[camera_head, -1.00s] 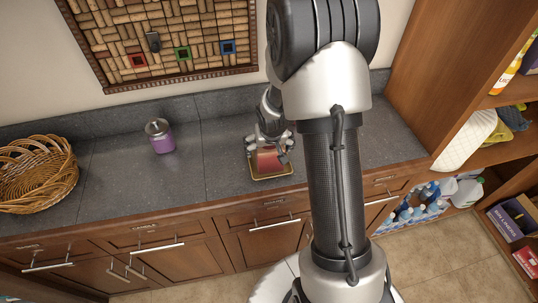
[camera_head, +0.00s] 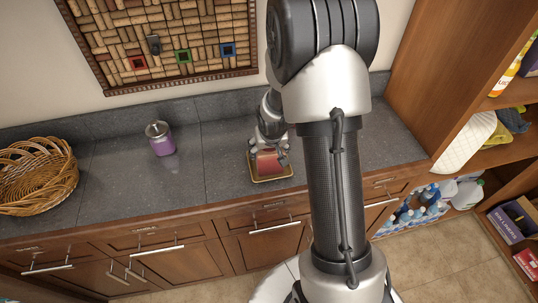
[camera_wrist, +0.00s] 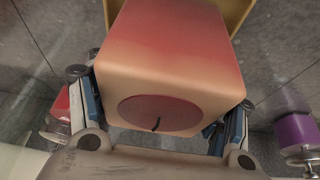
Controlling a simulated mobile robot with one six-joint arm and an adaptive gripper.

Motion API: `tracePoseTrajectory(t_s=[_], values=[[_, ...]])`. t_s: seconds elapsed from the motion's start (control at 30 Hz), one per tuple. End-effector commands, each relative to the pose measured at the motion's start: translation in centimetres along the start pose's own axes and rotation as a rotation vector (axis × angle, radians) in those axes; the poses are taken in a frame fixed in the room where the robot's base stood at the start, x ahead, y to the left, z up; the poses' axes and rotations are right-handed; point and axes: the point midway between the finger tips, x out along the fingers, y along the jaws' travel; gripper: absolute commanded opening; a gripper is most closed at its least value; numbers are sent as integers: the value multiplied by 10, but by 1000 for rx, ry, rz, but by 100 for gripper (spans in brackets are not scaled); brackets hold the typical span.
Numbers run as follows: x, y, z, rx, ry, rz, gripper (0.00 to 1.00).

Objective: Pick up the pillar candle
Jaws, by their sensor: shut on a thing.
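The pillar candle (camera_head: 266,163) is a square block, red fading to pale orange. It stands at the gold-rimmed tray (camera_head: 273,179) on the grey counter. My gripper (camera_head: 270,147) is over the candle's upper part, hiding some of it. In the wrist view the candle (camera_wrist: 172,55) fills the middle, with its round dark-red top and black wick towards me. My gripper (camera_wrist: 160,112) has blue-padded fingers on two opposite sides of it, shut on it. Part of the tray (camera_wrist: 237,12) shows beyond it. I cannot tell whether the candle's base touches the tray.
A purple jar with a metal lid (camera_head: 161,139) stands left of the candle. A wicker basket (camera_head: 36,172) is at the far left. A red item (camera_wrist: 60,108) shows at the wrist view's left edge. The counter between jar and tray is clear. Wooden shelves (camera_head: 487,102) stand right.

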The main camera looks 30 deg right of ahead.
Motion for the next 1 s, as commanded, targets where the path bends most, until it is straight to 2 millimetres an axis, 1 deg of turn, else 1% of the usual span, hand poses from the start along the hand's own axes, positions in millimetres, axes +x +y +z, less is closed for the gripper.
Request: tracePoseTrajectory(t_s=[0.03,0.27,0.53,0.67,0.77,0.87,0.97,1.0], values=[[0,0,0,0,0,0,41],[0,0,0,0,0,0,26],[-2,0,-2,0,3,0,25],[-8,0,-4,-1,4,0,25],[-17,0,-8,1,4,0,25],[-32,0,-15,0,5,0,25],[-53,0,-25,1,8,0,25],[-63,0,-28,0,9,-1,25]])
